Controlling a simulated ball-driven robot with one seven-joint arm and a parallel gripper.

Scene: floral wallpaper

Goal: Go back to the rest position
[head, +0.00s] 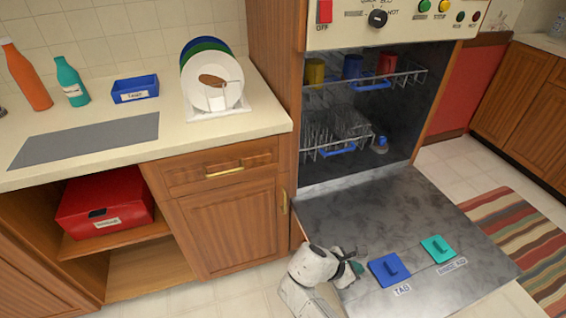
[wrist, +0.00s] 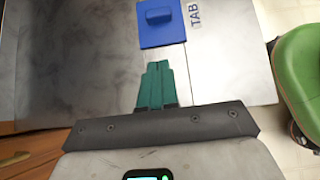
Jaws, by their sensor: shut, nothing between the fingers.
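My arm reaches in from the bottom of the head view, low beside the open dishwasher door (head: 350,215). My gripper (head: 358,268) is at the door's near left edge, left of the blue tab compartment lid (head: 389,269). In the wrist view my gripper's green fingers (wrist: 157,66) are together, with nothing between them. They point at the grey door, with the blue lid (wrist: 160,24) just ahead of them. I cannot tell how far above the door the fingers are.
A teal lid (head: 438,248) is on the door. Mugs (head: 352,67) stand on the upper rack. The counter holds a plate rack (head: 222,110), blue box (head: 135,89) and bottles (head: 72,82). A red box (head: 105,203) sits in the open cabinet. A striped rug (head: 515,240) lies right.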

